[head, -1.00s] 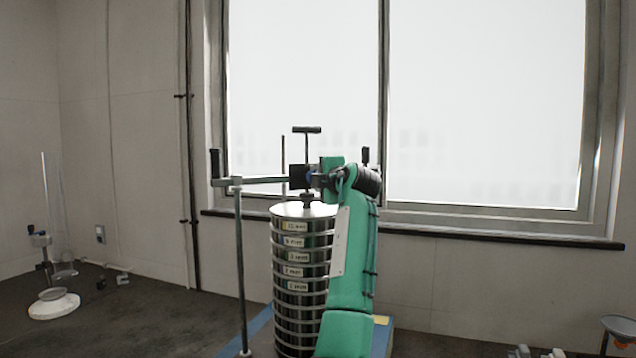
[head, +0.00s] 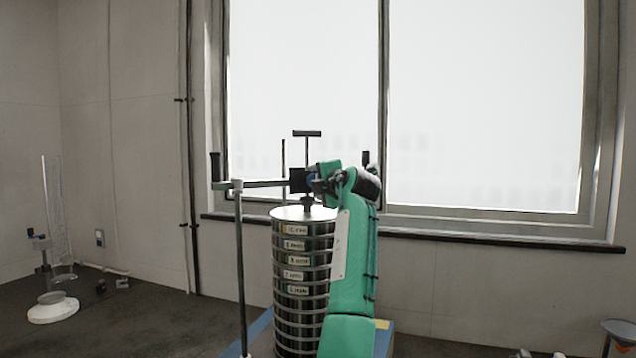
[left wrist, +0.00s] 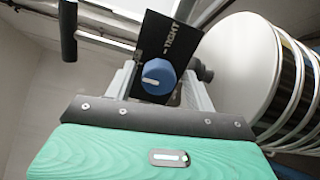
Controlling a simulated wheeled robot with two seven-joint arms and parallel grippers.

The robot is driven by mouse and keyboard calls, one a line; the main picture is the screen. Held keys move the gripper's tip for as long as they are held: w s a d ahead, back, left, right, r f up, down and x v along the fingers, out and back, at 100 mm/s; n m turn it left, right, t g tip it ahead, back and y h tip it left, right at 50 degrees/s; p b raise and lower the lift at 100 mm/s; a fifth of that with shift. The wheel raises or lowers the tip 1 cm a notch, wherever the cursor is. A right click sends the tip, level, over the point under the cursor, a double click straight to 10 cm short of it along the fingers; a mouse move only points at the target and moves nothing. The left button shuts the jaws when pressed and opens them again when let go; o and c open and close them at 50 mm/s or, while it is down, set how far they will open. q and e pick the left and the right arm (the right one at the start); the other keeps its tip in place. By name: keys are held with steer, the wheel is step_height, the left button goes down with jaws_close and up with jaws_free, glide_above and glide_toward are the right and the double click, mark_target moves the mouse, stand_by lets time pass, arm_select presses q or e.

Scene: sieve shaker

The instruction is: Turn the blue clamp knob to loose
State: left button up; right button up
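The blue clamp knob (left wrist: 157,77) has a white pointer line and sits on a black plate (left wrist: 168,45) marked "TIGHT" in the left wrist view. The pointer lies across the picture, not toward that word. In the head view only a bit of the blue knob (head: 311,181) shows, by the black clamp block (head: 297,180) above the sieve stack (head: 290,214). My left gripper (left wrist: 160,88) has its grey fingers apart on either side of the knob, with small gaps seeming to remain. In the head view its fingertips are largely hidden. My right gripper is in neither view.
A crossbar (head: 262,184) runs from the clamp block to an upright post (head: 240,270) on the left. A T-handle (head: 307,133) rises above the block. A stand with a clear cylinder (head: 53,220) is far left. The window is behind.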

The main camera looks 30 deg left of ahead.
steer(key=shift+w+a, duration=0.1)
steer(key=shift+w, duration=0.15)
arm_select(q)
steer(key=shift+s+d, duration=0.25)
steer(key=shift+d, duration=0.15)
steer(key=b+v, duration=0.4)
steer(key=v, duration=0.8)
steer(key=shift+s+d, duration=0.25)
steer(key=shift+d, duration=0.05)
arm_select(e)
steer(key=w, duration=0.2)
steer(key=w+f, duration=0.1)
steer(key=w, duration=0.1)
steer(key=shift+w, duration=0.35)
